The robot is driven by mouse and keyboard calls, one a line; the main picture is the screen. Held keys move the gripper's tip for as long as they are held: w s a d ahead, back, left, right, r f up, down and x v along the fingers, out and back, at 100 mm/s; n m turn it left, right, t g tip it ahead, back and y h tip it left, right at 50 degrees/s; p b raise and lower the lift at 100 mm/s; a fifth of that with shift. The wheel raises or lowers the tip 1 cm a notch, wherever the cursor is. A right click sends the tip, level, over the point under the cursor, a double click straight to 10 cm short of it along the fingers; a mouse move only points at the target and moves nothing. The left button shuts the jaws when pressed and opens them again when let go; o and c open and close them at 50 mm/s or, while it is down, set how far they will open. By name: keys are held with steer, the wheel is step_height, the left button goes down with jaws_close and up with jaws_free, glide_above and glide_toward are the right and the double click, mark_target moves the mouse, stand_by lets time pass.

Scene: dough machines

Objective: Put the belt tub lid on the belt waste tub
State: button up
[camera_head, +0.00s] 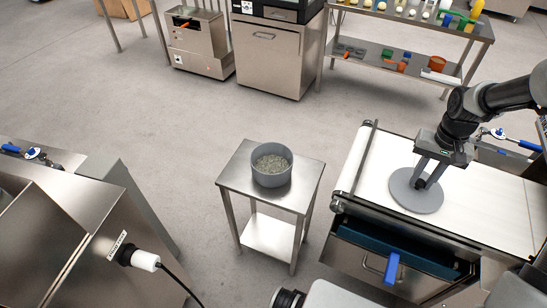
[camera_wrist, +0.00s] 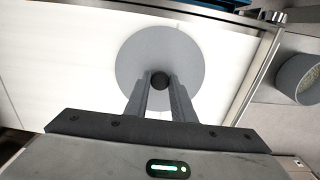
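The belt tub lid (camera_head: 408,199) is a flat grey disc with a dark knob, over the white conveyor belt. It also shows in the wrist view (camera_wrist: 130,62). My gripper (camera_head: 428,180) is above the lid, with its fingers on either side of the knob, seemingly touching it. In the wrist view the fingertips (camera_wrist: 160,80) close around the knob. I cannot tell whether the lid rests on the belt or is slightly raised. The belt waste tub (camera_head: 271,180) is a round grey open tub holding greyish bits. It stands on a small steel table, left of the belt.
The small steel table (camera_head: 237,178) stands apart from the conveyor (camera_head: 365,170), with a floor gap between them. A blue-handled drawer (camera_head: 390,268) is under the belt. A steel machine (camera_head: 90,240) with a cable stands at left. Shelves with coloured items (camera_head: 400,55) are behind.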

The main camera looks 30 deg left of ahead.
steer(key=shift+r, duration=0.15)
steer(key=shift+r+p, duration=2.45)
steer(key=shift+r, duration=0.95)
